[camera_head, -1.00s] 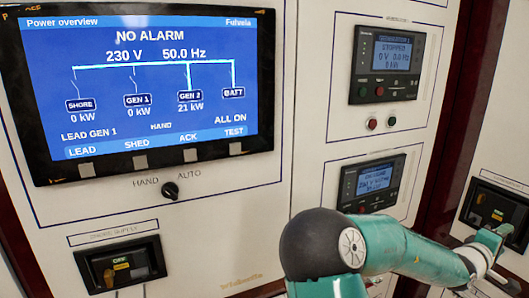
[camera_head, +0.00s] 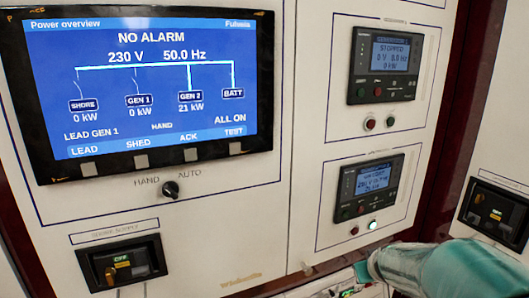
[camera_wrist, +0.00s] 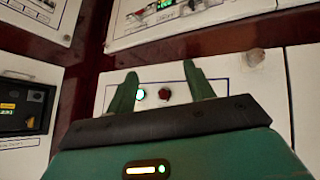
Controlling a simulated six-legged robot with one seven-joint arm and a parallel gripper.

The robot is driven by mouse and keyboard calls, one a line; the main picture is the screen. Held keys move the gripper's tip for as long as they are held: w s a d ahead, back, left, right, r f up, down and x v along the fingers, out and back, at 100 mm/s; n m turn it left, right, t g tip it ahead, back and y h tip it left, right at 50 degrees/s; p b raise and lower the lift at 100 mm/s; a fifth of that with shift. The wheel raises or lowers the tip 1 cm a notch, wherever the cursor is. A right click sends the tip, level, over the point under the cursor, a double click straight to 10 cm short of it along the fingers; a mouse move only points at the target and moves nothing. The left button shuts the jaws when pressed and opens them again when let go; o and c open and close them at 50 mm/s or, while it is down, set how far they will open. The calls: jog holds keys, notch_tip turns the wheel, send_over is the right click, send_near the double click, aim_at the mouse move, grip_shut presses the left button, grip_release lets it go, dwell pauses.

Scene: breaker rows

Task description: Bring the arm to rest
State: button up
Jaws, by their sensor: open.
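My gripper (camera_wrist: 158,85) shows in the wrist view with its two green fingers apart and nothing between them. Beyond the fingers is a white panel with a lit green button (camera_wrist: 140,94) and a red button (camera_wrist: 165,94). I cannot tell the distance to that panel, but no contact shows. In the head view my teal arm (camera_head: 440,268) is low at the bottom right, in front of the lower cabinet. The gripper's fingers are not visible there.
The large power display (camera_head: 150,90) reads NO ALARM. A HAND/AUTO knob (camera_head: 170,189) sits below it. Breakers stand at lower left (camera_head: 122,264) and right (camera_head: 495,213). Two generator controllers, upper (camera_head: 385,65) and lower (camera_head: 370,187), are on the middle panel.

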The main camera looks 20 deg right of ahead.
jog(key=s+a+r+n+y, duration=0.1)
jog(key=s+a+r+y, duration=0.15)
jog(key=a, duration=0.65)
jog(key=s+a+r+y, duration=0.2)
jog(key=s+a+r, duration=0.15)
jog(key=a, duration=0.55)
jog(key=s+a+r+g, duration=0.1)
jog(key=s+a+r, duration=0.1)
jog(key=s+a, duration=0.6)
jog(key=shift+s+g+h, duration=0.35)
jog(key=shift+s+g, duration=0.05)
jog(key=shift+s, duration=0.35)
jog(key=shift+r, duration=0.1)
jog(key=shift+c, duration=0.4)
jog(key=shift+c, duration=1.4)
jog(key=shift+d, duration=0.15)
